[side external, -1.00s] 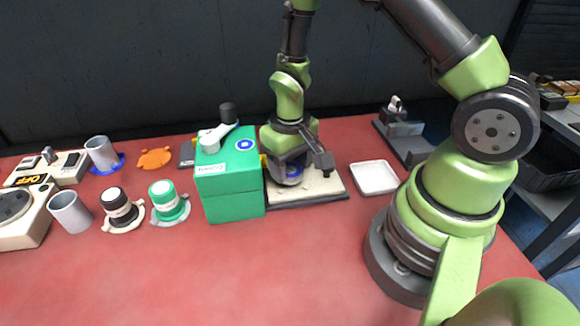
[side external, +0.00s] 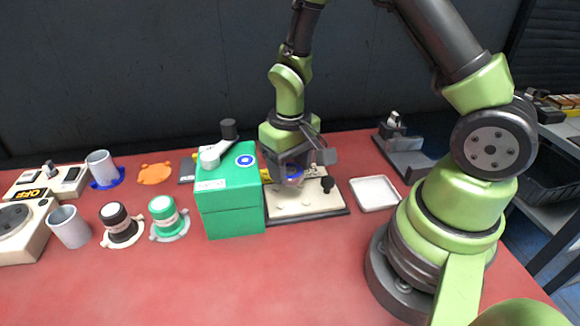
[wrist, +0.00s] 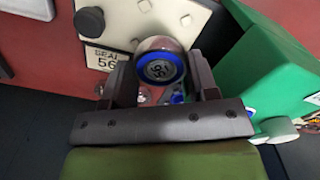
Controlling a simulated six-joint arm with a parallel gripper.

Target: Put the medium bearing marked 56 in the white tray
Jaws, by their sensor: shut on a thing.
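My gripper (side external: 293,172) is shut on a blue-ringed bearing (wrist: 160,68) and holds it above the cream board (side external: 306,204). In the wrist view the bearing sits between the two fingers, and its face appears to read 56. In the side view only part of its blue ring shows between the fingers. The board carries a label (wrist: 106,60) partly reading 56. The white tray (side external: 375,207) is on the red table to the right of the board and looks empty.
A green box (side external: 230,205) with a crank on top stands close on the left of my gripper. A black knob (side external: 327,185) stands on the board's right part. A grey fixture (side external: 400,150) is behind the tray. My own arm base is right of the tray.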

